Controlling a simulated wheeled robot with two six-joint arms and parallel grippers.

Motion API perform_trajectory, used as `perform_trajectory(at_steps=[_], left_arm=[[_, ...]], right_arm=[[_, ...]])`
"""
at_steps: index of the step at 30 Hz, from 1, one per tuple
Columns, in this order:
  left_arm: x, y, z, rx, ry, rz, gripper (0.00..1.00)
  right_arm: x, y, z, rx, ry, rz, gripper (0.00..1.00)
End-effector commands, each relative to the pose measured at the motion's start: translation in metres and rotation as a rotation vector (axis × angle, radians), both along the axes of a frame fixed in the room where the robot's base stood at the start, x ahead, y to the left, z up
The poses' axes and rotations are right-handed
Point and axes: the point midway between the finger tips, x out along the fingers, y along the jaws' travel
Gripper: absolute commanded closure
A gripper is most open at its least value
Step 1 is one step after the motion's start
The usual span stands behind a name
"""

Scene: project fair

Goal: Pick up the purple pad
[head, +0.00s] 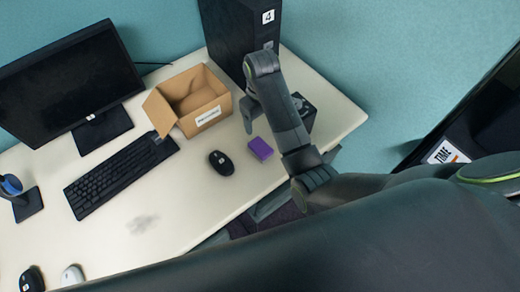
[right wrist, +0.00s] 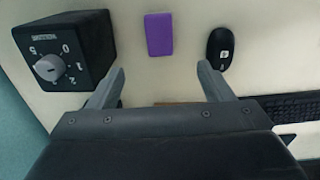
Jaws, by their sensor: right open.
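The purple pad (head: 261,148) lies flat on the desk in the head view, just right of a black mouse. In the right wrist view the purple pad (right wrist: 159,34) lies ahead of the fingertips, with bare desk around it. My right gripper (head: 248,117) is above the desk, up and left of the pad in the head view. In the right wrist view the right gripper (right wrist: 162,70) is open, with its two fingers apart and nothing between them. My left gripper does not show.
A black mouse (head: 221,163) lies left of the pad. A black dial box (right wrist: 64,48) stands on its other side. An open cardboard box (head: 191,100), a keyboard (head: 120,175), a monitor (head: 70,80) and a black computer tower (head: 237,35) stand farther off. The desk front (head: 180,215) is mostly clear.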

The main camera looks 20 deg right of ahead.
Motion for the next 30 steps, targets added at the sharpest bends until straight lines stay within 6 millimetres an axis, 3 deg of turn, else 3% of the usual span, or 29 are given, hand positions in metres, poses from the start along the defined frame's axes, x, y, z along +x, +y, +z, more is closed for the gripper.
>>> perform_trajectory(at_steps=[2,12,30], left_arm=[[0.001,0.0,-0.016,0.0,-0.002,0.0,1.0],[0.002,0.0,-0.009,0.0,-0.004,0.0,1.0],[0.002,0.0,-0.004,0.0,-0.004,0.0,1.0]], right_arm=[[0.0,0.0,-0.017,0.0,0.0,-0.001,0.26],[-0.001,0.0,-0.085,0.0,0.005,-0.001,0.26],[0.004,-0.001,-0.138,-0.001,0.003,-0.002,0.26]])
